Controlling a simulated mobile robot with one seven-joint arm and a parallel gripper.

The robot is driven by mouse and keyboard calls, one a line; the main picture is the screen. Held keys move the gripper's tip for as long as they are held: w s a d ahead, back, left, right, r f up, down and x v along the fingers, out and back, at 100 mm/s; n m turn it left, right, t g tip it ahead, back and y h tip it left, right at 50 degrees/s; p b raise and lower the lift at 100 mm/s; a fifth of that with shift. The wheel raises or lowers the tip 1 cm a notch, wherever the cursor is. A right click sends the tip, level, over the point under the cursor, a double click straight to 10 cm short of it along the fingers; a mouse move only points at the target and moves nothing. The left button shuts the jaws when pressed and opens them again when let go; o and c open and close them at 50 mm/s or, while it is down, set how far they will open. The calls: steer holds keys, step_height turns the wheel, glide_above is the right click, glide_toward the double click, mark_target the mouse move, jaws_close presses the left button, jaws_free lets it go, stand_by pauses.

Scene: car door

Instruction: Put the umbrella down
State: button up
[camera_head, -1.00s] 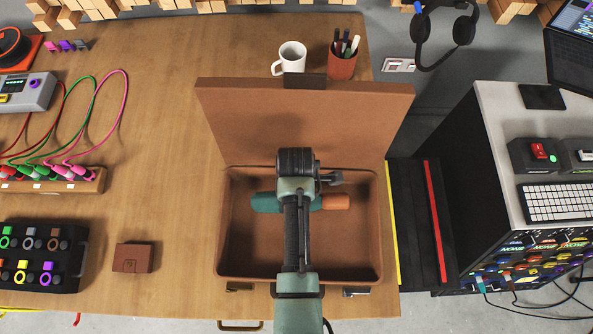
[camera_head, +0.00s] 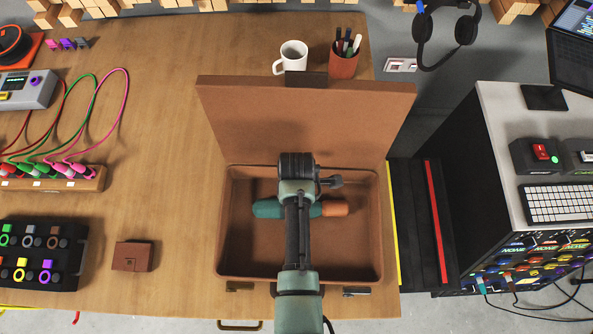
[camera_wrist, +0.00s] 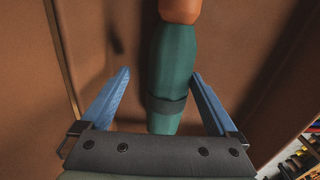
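The umbrella, teal with an orange handle, lies crosswise inside the open brown case (camera_head: 230,255), its teal end (camera_head: 267,209) to the left and its orange end (camera_head: 335,208) to the right. My arm hides its middle in the head view. In the wrist view the umbrella (camera_wrist: 174,60) runs between the two blue fingers of my gripper (camera_wrist: 161,74). The fingers are spread, with a clear gap on the left side and the right fingertip close to the umbrella's edge. Whether the umbrella rests fully on the case floor is hard to tell.
The raised case lid (camera_head: 305,120) stands behind the case. A white mug (camera_head: 291,57) and a brown pen cup (camera_head: 344,64) are beyond it. A small brown box (camera_head: 132,256) sits left of the case, with bare table (camera_head: 165,150) around it.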

step_height(320, 180, up, 12)
steer(key=shift+r+p, duration=0.15)
steer(key=shift+p, duration=0.3)
stand_by(0.6)
